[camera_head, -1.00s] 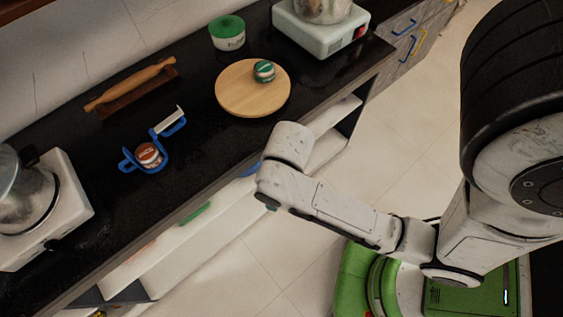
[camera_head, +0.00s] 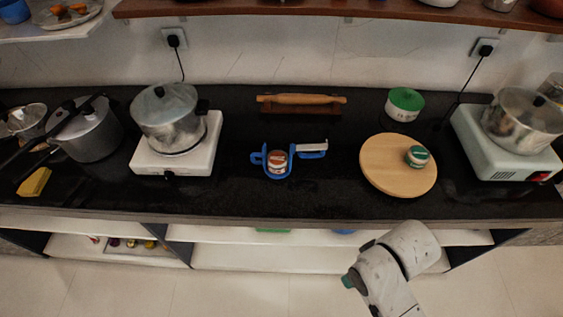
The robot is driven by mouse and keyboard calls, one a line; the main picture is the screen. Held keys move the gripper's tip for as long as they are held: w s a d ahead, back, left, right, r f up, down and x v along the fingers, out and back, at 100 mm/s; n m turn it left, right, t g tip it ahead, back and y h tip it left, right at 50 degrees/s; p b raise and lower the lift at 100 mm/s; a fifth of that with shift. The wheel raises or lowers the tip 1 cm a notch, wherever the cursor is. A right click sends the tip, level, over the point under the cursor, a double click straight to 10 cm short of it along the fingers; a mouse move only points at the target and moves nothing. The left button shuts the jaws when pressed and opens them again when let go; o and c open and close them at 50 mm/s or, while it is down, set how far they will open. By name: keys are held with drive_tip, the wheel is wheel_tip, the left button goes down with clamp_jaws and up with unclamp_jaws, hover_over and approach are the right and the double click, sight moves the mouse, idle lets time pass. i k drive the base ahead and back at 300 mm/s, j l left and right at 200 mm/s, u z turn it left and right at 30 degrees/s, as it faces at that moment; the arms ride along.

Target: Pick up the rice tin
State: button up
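Several tins or tubs stand on the black counter, and I cannot read which one is the rice tin. A larger white tub with a green lid (camera_head: 404,104) stands at the back right. A small green tin (camera_head: 418,157) sits on the round wooden board. A small tin with a reddish-brown top (camera_head: 277,161) stands in the middle, with a blue hooked tool (camera_head: 292,168) with a white strip partly around it. My arm shows at the bottom right, in front of the counter edge. My gripper is out of view.
The round wooden board (camera_head: 382,179) lies right of centre. A rolling pin (camera_head: 301,99) rests on a stand at the back. Stoves with pots stand at left (camera_head: 178,151) and right (camera_head: 486,150). A grey pot (camera_head: 87,133) is at far left. The front middle counter is clear.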

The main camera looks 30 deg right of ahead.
sight(277, 160)
drive_tip(key=l+u, duration=0.7)
drive_tip(key=k+j, duration=0.05)
